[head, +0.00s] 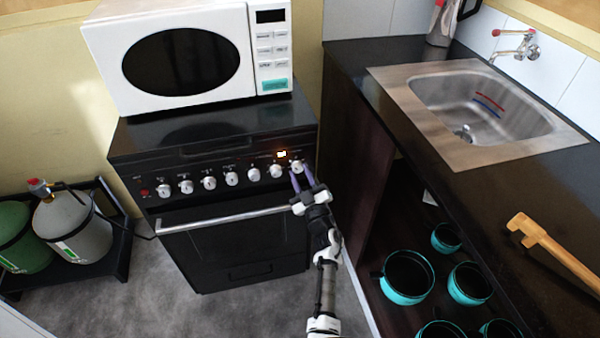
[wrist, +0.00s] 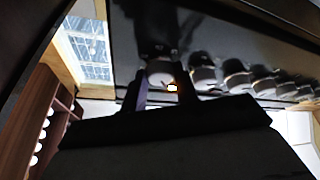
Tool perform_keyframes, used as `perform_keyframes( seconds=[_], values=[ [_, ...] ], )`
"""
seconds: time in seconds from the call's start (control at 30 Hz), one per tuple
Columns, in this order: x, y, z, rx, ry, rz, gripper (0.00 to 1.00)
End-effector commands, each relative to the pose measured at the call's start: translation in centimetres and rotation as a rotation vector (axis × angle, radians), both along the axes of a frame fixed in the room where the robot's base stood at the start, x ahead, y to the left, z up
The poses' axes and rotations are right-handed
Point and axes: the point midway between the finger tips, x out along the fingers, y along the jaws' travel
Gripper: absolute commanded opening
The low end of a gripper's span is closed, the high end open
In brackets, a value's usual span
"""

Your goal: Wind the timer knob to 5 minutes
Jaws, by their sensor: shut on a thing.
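The black stove (head: 240,255) has a row of several white round knobs along its front panel. My gripper (head: 301,175) is at the right end of that row, its two purple fingers shut around the sides of the rightmost knob (head: 297,165). In the wrist view my gripper (wrist: 163,88) has one finger on each side of this white knob (wrist: 160,70). I take it to be the timer knob; its label and pointer are too small or hidden to read. A small orange display (head: 282,154) glows just above and left of it.
A white microwave (head: 190,55) stands on the stove. The oven handle (head: 225,219) runs below the knobs. A dark counter with a sink (head: 480,105) is close on the right, with teal-rimmed pots (head: 408,275) under it. Gas cylinders (head: 75,228) stand at the left.

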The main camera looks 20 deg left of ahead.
Motion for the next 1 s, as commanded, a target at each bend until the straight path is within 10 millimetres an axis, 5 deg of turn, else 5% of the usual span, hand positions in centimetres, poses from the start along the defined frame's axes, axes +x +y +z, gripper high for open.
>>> perform_keyframes(
  seconds=[0.93, 0.97, 1.0],
  values=[
    [0.07, -0.17, 0.03, -0.163, -0.109, 0.001, 0.07],
    [0.07, -0.17, 0.03, -0.163, -0.109, 0.001, 0.33],
    [0.07, -0.16, 0.03, -0.163, -0.109, 0.001, 0.39]
  ],
)
